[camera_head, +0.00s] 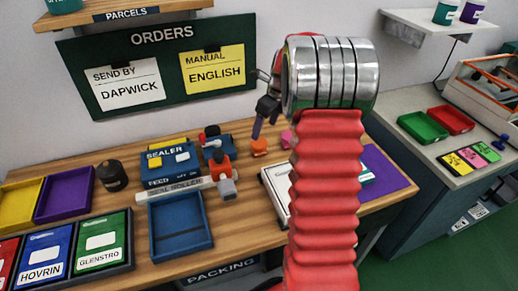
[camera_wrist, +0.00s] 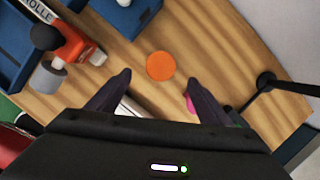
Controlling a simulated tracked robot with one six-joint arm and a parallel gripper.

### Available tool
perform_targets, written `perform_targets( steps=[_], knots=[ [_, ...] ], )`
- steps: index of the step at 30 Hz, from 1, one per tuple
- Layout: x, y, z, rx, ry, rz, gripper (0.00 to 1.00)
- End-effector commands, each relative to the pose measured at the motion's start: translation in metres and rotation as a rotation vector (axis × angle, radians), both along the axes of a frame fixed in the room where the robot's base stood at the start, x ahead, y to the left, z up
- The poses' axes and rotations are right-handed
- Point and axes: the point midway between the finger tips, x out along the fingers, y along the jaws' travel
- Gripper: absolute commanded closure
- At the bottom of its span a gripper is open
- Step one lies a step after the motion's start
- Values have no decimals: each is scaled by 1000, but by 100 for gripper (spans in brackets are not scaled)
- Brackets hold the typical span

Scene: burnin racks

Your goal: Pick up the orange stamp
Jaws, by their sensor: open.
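The orange stamp (camera_head: 259,147) stands on the wooden bench, right of the blue sealer. In the wrist view it is a round orange top (camera_wrist: 160,66), ahead of and between my fingertips. My gripper (camera_wrist: 160,79) is open and empty, pointing down. In the head view my gripper (camera_head: 257,131) is just above the stamp, partly hidden behind my arm. I cannot tell how large the gap is.
A pink object (camera_head: 287,139) is close by on the right, partly behind my right finger in the wrist view. The blue sealer (camera_head: 167,165) and a red-orange tool with a grey roller (camera_head: 225,178) are to the left. A thin dark stand (camera_wrist: 266,80) is at the right.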

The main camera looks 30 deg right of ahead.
Motion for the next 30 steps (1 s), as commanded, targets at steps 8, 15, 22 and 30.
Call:
perform_targets(
  steps=[8,15,22,30],
  knots=[
    [11,4,-41,1,2,2,28],
    [14,6,-52,-1,0,4,28],
    [14,5,-52,-1,0,3,28],
    [20,6,-76,2,2,4,28]
  ],
)
